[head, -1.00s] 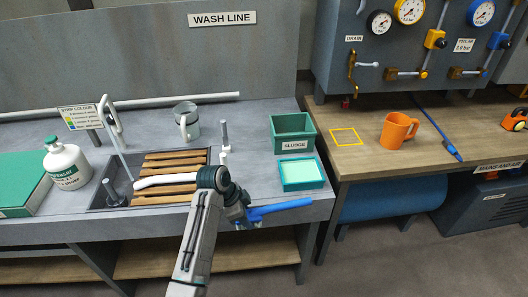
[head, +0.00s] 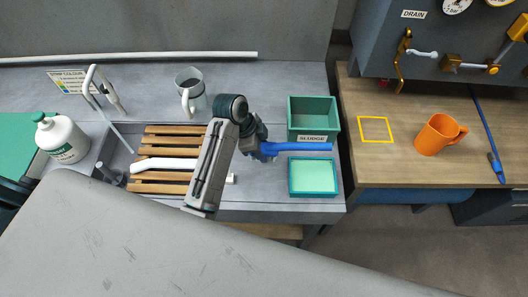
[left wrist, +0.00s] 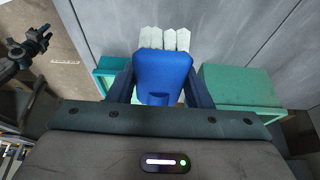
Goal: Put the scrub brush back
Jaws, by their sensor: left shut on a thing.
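The scrub brush (head: 305,146) has a blue handle that points right in the head view. My left gripper (head: 264,149) is shut on it. In the left wrist view the blue body of the brush (left wrist: 163,75) sits between the two fingers, with pale blocky bristles beyond it. In the head view the brush appears across the gap between the green SLUDGE bin (head: 313,120) and the teal tray (head: 314,193) with its pale green inside. Its height above the bench is hard to tell.
A sink with wooden slats (head: 165,143) lies left, with a grey mug (head: 189,91) behind and a white bottle (head: 62,137) beside it. On the wooden bench are a yellow square outline (head: 375,130), an orange mug (head: 438,134) and a long blue tool (head: 497,167).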

